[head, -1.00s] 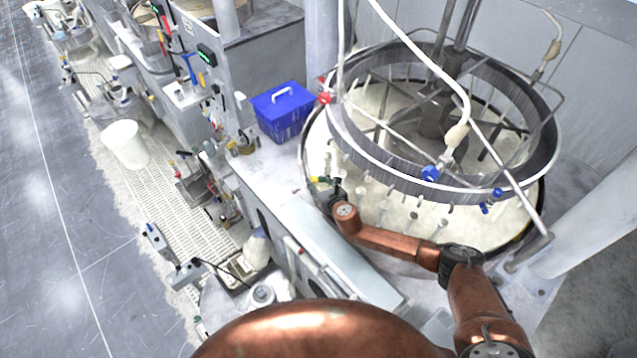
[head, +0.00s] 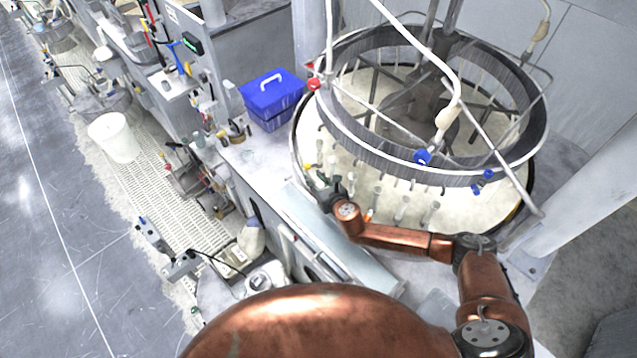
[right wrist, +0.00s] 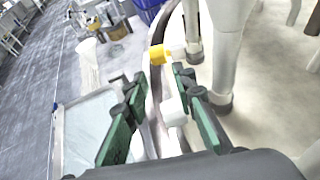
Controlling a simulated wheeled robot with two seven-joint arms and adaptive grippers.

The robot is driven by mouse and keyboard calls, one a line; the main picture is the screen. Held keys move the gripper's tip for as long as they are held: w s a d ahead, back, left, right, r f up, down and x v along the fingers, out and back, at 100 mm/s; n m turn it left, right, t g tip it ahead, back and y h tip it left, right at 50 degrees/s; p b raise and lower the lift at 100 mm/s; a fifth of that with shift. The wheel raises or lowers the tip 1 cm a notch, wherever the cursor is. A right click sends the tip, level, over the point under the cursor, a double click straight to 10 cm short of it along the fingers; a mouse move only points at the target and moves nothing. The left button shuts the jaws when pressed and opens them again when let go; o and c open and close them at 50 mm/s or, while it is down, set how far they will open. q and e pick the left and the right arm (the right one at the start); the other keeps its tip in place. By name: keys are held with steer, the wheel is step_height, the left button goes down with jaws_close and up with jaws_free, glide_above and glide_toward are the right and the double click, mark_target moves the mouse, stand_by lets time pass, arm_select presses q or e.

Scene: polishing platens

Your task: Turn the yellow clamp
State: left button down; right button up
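The yellow clamp (right wrist: 158,54) shows in the right wrist view, just beyond my right gripper's fingertips, on a short pale stem by the platen's edge. In the head view the yellow clamp (head: 308,167) is a small spot at the platen's left rim. My right gripper (right wrist: 156,82) is open, with its two green-and-black fingers apart and nothing clearly held between them. It also shows in the head view (head: 322,180), small and dark, close to the clamp. I cannot see contact between them. My left gripper is not in view.
The round platen (head: 470,206) carries a large metal ring (head: 400,172) with blue and red valves and several pale posts below it. A blue box (head: 272,103) stands on the grey bench left of the platen. A white bucket (head: 114,138) is on the floor.

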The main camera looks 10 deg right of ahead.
mark_target(319, 186)
steer(key=shift+s+d+r, duration=0.1)
steer(key=shift+s+d, duration=0.1)
steer(key=shift+s, duration=0.3)
steer(key=shift+s+d, duration=0.2)
steer(key=shift+s, duration=0.3)
steer(key=shift+s+d, duration=0.1)
steer(key=shift+s, duration=0.2)
steer(key=shift+s+f, duration=0.1)
steer(key=shift+f, duration=0.1)
steer(key=shift+s+d+r, duration=0.15)
steer(key=shift+s, duration=0.25)
steer(key=v, duration=0.3)
steer(key=r+v, duration=0.1)
steer(key=v, duration=0.2)
steer(key=shift+s+r, duration=0.15)
steer(key=shift+s, duration=0.05)
steer(key=shift+d+r, duration=0.1)
steer(key=shift+s, duration=0.1)
